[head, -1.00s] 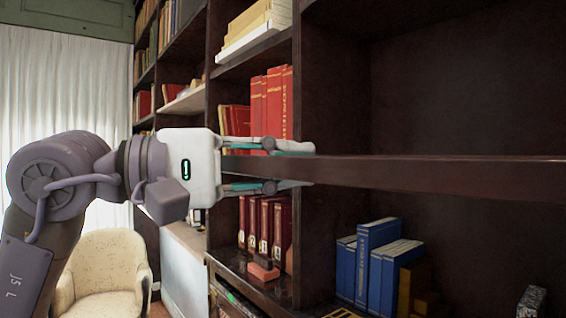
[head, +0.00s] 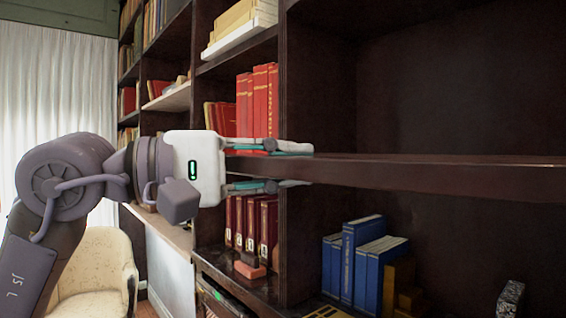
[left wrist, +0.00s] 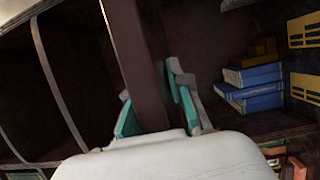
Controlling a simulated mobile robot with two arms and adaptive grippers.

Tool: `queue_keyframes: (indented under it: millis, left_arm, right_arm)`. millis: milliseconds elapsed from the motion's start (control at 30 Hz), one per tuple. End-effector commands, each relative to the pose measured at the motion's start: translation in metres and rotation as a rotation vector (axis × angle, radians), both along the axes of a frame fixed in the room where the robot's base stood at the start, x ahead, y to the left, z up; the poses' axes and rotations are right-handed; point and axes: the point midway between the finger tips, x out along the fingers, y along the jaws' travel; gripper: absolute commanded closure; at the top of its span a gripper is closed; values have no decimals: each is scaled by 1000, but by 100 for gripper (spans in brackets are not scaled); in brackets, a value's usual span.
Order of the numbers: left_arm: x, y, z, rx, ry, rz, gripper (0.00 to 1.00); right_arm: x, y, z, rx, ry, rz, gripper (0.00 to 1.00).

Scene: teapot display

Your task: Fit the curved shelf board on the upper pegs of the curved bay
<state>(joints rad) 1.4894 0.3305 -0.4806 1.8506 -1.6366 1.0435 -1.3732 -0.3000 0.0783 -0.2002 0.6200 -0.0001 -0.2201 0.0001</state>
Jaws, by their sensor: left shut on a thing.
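The curved shelf board (head: 430,178) is a long dark brown plank, held level across the front of the dark bay (head: 450,80). My left gripper (head: 290,167) is shut on the board's left end, one finger above and one below. In the left wrist view the board (left wrist: 138,60) runs away from between the teal-padded fingers of the gripper (left wrist: 155,105). The board's right end is outside the head view. I cannot make out the upper pegs, or whether the board touches the bay. My right gripper is not in view.
Blue books (head: 358,262) stand on the lower shelf of the bay, under the board. Red books (head: 258,100) fill the neighbouring bay at left, behind my gripper. A dark upright (head: 315,90) divides the bays. A cream armchair (head: 92,270) stands at lower left.

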Motion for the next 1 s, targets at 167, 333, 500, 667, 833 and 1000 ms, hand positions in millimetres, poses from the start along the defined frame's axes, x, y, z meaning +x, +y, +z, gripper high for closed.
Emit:
queue_keyframes:
  millis: [167,333,500,667,833,1000]
  left_arm:
    - [2,-2,3,-8,-5,0,100]
    - [4,-5,4,-8,-5,0,100]
    - [6,-8,4,-8,-5,1,100]
    - [8,-11,3,-7,-6,1,100]
    - [10,-14,3,-7,-6,0,100]
    - [12,-17,3,-8,-6,0,100]
  right_arm:
    - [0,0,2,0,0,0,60]
    - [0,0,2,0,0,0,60]
    - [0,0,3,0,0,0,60]
    - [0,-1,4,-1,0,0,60]
    - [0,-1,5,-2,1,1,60]
    - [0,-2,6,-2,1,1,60]
